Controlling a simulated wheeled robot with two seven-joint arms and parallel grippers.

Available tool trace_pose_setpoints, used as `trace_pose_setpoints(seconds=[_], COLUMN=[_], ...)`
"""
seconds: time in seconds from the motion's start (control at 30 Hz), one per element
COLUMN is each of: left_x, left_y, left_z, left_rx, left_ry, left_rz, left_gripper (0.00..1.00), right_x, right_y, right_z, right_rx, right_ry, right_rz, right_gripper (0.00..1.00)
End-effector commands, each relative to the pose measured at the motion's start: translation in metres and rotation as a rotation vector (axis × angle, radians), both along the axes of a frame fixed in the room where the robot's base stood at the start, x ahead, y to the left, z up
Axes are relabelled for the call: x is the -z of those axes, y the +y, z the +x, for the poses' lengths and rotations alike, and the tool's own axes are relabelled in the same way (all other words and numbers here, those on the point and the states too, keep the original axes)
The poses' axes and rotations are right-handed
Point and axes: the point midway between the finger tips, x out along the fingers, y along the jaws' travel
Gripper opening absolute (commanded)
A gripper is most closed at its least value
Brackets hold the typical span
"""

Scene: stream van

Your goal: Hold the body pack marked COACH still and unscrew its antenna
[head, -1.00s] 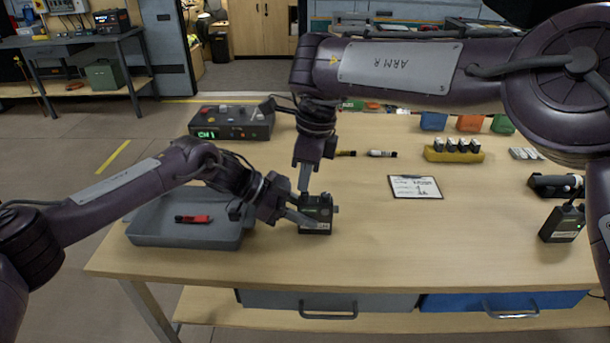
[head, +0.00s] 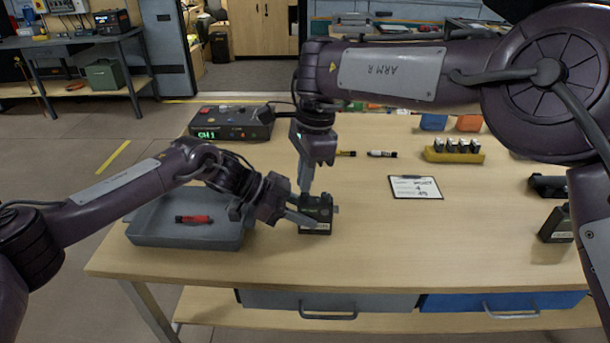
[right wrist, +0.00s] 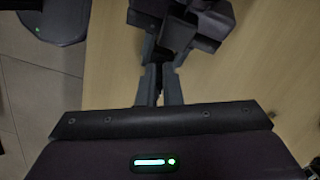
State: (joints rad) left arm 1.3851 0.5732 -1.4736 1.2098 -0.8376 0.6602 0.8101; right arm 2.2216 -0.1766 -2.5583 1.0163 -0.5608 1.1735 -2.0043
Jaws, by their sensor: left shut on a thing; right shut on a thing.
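The black body pack (head: 318,228) stands upright on the wooden table near its front edge, right of the grey tray; its label is too small to read. My left gripper (head: 302,214) comes in from the left and is shut on the pack. My right gripper (head: 307,192) points down from above and is shut at the top of the pack, where the antenna is; its fingers hide most of the antenna. In the right wrist view, the fingers (right wrist: 159,78) are closed on a thin dark thing, with my left gripper beyond them.
A grey tray (head: 140,238) holds a red object (head: 194,219). A receiver box (head: 230,124) with a green display stands behind. A clipboard (head: 415,188), a yellow battery holder (head: 440,155) and another black pack (head: 556,222) are to the right. The table's front middle is clear.

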Motion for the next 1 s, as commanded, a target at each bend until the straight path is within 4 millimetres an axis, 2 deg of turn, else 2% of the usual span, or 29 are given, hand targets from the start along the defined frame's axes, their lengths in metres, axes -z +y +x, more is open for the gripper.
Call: trace_pose_setpoints(seconds=[0.2, 0.5, 0.53, 0.67, 0.9, 1.0], left_x=[0.0000, 0.0001, 0.0002, 0.0002, 0.0001, 0.0002], left_y=[-0.0002, -0.0002, -0.0003, -0.0003, -0.0003, -0.0003], left_z=[-0.0002, -0.0002, -0.0002, -0.0003, -0.0003, -0.0003], left_rx=[0.001, 0.001, 0.001, 0.001, 0.001, 0.001], left_ry=[0.001, 0.001, 0.001, 0.001, 0.001, 0.001], left_rz=[0.000, 0.000, 0.000, 0.000, 0.000, 0.000], left_gripper=[0.06, 0.06, 0.06, 0.06, 0.06, 0.06], right_x=[0.0001, -0.0001, -0.0001, -0.0001, -0.0002, -0.0005], right_y=[0.0007, 0.0003, 0.0002, 0.0002, 0.0001, 0.0000], right_z=[0.0003, -0.0001, -0.0001, -0.0001, 0.0000, 0.0000], right_rx=[-0.203, -0.243, -0.242, -0.242, -0.236, -0.157], right_ry=[-0.001, 0.000, 0.001, 0.000, 0.000, 0.000], right_rz=[-0.001, 0.000, 0.000, 0.000, 0.000, 0.002], right_gripper=[0.00, 0.00, 0.08, 0.24, 0.24, 0.24])
